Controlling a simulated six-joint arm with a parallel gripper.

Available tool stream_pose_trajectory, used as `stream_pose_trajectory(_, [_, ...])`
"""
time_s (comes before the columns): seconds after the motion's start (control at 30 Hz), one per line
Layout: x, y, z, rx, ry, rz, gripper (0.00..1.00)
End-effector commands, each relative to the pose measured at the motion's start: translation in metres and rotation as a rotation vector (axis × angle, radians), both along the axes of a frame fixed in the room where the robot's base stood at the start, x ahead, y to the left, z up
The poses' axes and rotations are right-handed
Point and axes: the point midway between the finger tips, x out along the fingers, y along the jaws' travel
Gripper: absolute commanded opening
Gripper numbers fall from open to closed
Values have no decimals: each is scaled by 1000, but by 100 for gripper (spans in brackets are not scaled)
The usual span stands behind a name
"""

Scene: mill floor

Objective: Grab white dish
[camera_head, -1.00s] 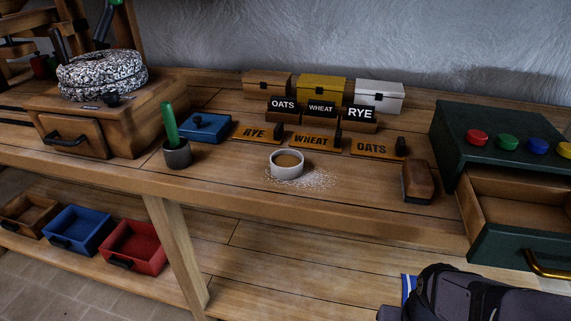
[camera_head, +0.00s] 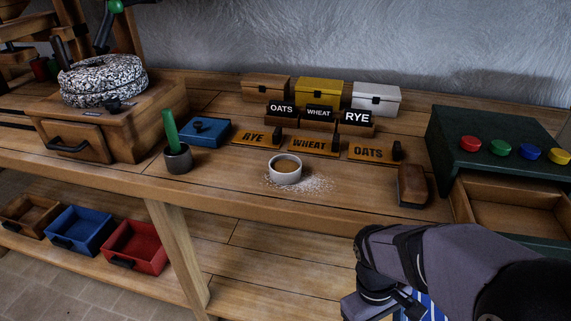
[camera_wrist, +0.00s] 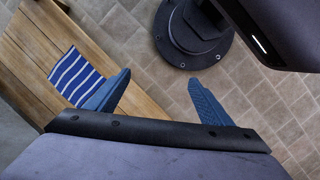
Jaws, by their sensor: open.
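The white dish (camera_head: 285,168) is a small round bowl with brown contents. It stands upright on the wooden bench, with white powder scattered around its base. My gripper (camera_wrist: 158,92) shows in the wrist view with its two blue fingers spread apart and nothing between them. It points down toward the tiled floor beside a wooden surface. In the head view my arm is at the lower right, in front of the bench and well away from the dish; the fingertips are not clear there. The dish is not in the wrist view.
A green cabinet (camera_head: 457,148) with an open drawer stands at right. A brush (camera_head: 413,185) lies right of the dish. A striped cloth (camera_wrist: 75,76) lies on wood. The bench front by the dish is clear.

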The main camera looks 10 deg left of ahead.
Motion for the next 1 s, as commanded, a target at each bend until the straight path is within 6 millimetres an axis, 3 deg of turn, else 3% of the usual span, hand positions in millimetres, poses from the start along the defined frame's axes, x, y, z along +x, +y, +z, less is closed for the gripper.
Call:
stream_pose_trajectory(0.1, [8,26,21,-106,107,324,75])
stream_pose_trajectory(0.3, [21,65,43,-295,244,754,75])
stream_pose_trajectory(0.63, [27,128,74,-560,368,1186,75])
stream_pose_trajectory(1.0, [34,174,180,-518,541,1407,75])
